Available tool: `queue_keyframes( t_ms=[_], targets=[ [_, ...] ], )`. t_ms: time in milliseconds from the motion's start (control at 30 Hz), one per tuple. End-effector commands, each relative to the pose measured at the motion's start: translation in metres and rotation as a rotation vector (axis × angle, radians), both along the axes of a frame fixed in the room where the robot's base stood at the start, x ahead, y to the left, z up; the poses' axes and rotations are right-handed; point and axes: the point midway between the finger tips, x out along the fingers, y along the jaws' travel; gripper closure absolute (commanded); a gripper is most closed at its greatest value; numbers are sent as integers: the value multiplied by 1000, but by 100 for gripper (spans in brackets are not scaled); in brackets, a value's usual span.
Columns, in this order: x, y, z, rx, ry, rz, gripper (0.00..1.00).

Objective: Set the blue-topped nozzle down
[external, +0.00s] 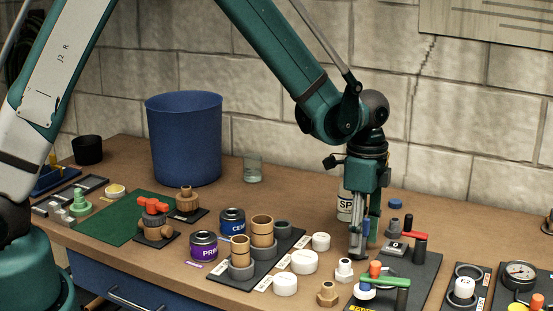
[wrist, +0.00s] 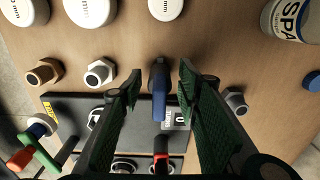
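The blue-topped nozzle (wrist: 158,104) has a blue upper part and a dark grey lower end. In the wrist view it is between my two fingers, with a narrow gap on each side. My gripper (wrist: 160,72) is open around it, and neither finger appears to touch it. In the external view my gripper (external: 360,252) points straight down, low over the bench. The nozzle's blue part (external: 373,228) shows upright just to the right of the fingers. Its lower end is hard to make out there, so I cannot tell exactly what it rests on.
A black valve board (external: 424,270) is close on the right, with red- and green-handled valves. White caps (external: 304,262), a white nut (external: 344,269) and a tan nut (external: 327,292) are to the left and front. Bare bench lies between.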

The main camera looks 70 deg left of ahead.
Motion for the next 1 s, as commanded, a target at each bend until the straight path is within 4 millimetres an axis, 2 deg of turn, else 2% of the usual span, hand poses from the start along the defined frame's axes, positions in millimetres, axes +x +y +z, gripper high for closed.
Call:
queue_keyframes(
  t_ms=[400,600,800,1000],
  targets=[
    [-1,0,62,0,0,0,67],
    [0,0,85,0,0,0,67],
    [0,1,97,0,0,0,67],
    [0,0,99,0,0,0,67]
  ],
)
